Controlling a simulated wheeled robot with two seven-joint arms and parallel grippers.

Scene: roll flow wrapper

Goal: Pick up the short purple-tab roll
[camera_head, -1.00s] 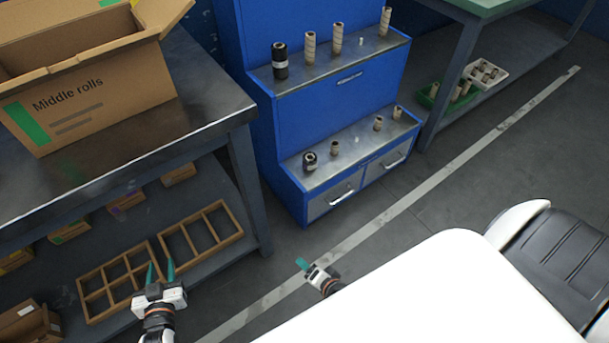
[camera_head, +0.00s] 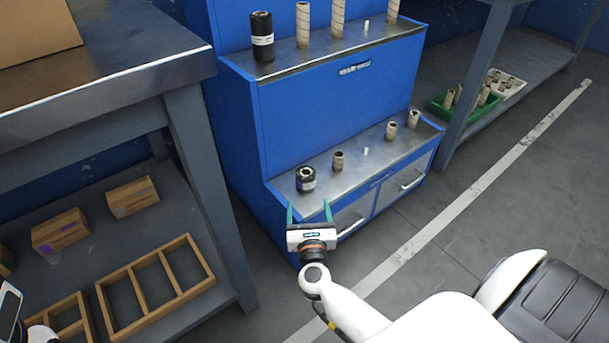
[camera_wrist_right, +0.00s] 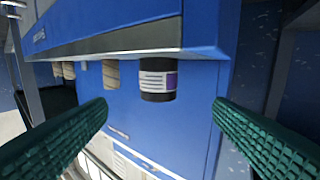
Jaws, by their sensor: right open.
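The short purple-tab roll (camera_head: 306,180) is a black roll with a white label, upright at the left end of the lower metal shelf. The right wrist view, which appears upside down, shows it (camera_wrist_right: 158,80) with the purple patch on its label, between my fingers but beyond them. My right gripper (camera_head: 309,211) is open and empty, just in front of the shelf's front edge, fingers pointing at the roll and apart from it. Only a bit of my left arm shows at the lower left edge; its fingers are not seen.
The blue rack's lower shelf (camera_head: 352,163) also holds short tan rolls (camera_head: 338,160) and a small white piece. The upper shelf has a taller black roll (camera_head: 262,36) and tan tubes. A dark workbench (camera_head: 110,85) with a leg stands at left, with wooden trays (camera_head: 205,268) below it.

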